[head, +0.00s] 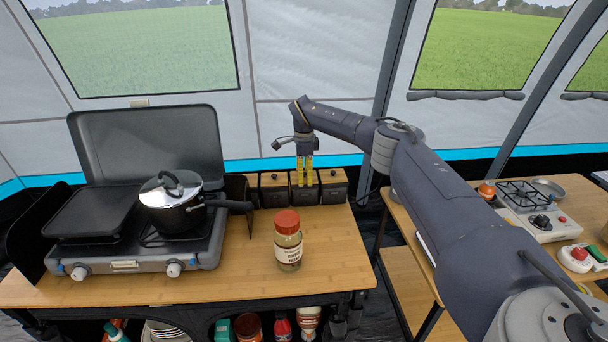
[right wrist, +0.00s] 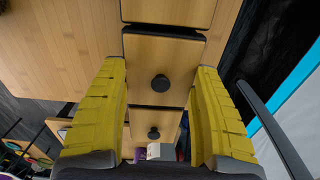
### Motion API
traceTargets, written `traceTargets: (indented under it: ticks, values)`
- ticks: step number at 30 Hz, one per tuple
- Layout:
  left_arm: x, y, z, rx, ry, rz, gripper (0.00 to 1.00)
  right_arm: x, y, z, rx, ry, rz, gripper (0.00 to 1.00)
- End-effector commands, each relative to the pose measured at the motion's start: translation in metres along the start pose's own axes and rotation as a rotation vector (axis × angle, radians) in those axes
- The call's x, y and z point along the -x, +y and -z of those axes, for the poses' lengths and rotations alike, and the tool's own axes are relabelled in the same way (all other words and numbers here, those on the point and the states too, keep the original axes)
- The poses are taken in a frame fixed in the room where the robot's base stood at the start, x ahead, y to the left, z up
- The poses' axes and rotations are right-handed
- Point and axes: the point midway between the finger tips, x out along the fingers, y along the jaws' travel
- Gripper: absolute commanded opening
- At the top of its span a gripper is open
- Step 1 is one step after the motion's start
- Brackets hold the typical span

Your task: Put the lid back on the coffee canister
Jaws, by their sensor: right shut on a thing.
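Three dark canisters stand in a row at the back right of the wooden counter. My right gripper (head: 305,174) points down at the middle canister (head: 305,195). Its yellow fingers are shut on a square wooden lid with a black knob (right wrist: 160,85), one finger on each side. The lid is level and in line with the middle canister's top; the fingers partly hide the join, so I cannot tell whether it is fully seated. The left canister (head: 274,197) and the right canister (head: 334,193) have wooden tops. My left gripper is not in view.
A jar with a red-brown lid (head: 288,242) stands in front of the canisters. A pressure cooker (head: 172,203) sits on the camping stove (head: 120,255) to the left, its handle reaching toward the canisters. The counter's right front (head: 335,265) is clear.

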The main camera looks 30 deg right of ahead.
Motion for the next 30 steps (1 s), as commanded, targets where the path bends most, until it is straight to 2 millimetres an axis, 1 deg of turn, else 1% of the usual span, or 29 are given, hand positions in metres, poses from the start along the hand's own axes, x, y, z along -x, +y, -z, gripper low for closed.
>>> traceTargets:
  ticks: [5, 6, 7, 8, 9, 10, 15, 22, 24, 28, 30]
  values:
    - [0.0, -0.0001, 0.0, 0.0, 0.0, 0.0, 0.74, 0.0002, -0.0001, -0.0001, 0.0, 0.0, 0.0, 0.32]
    - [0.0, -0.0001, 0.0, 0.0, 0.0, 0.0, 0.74, 0.0003, -0.0001, -0.0002, 0.0, 0.0, 0.0, 0.26]
    - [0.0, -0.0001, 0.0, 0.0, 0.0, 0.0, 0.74, 0.0002, -0.0001, -0.0002, 0.0, 0.0, 0.0, 0.24]
    - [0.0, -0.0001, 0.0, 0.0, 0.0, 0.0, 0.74, 0.0001, 0.0, -0.0002, 0.0, 0.0, 0.0, 0.16]
    - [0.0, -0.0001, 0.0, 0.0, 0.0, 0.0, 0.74, -0.0002, 0.0001, -0.0001, 0.0, 0.0, 0.0, 0.04]
    - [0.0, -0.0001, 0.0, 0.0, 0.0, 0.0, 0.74, -0.0005, 0.0001, 0.0, 0.0, 0.001, 0.0, 0.48]
    - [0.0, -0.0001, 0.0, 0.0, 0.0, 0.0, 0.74, -0.002, 0.0006, 0.0006, 0.0, 0.002, -0.002, 0.66]
    - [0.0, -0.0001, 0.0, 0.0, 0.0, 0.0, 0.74, -0.0032, 0.0011, 0.0011, -0.001, 0.004, -0.004, 0.66]
    - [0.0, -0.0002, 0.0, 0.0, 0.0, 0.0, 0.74, -0.0036, 0.0013, 0.0012, -0.001, 0.004, -0.004, 0.76]
    - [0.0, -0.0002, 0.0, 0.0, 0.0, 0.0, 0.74, -0.0039, 0.0014, 0.0014, -0.001, 0.005, -0.005, 0.91]
    - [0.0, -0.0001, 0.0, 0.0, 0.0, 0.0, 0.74, -0.0038, 0.0014, 0.0015, -0.001, 0.005, -0.005, 0.92]
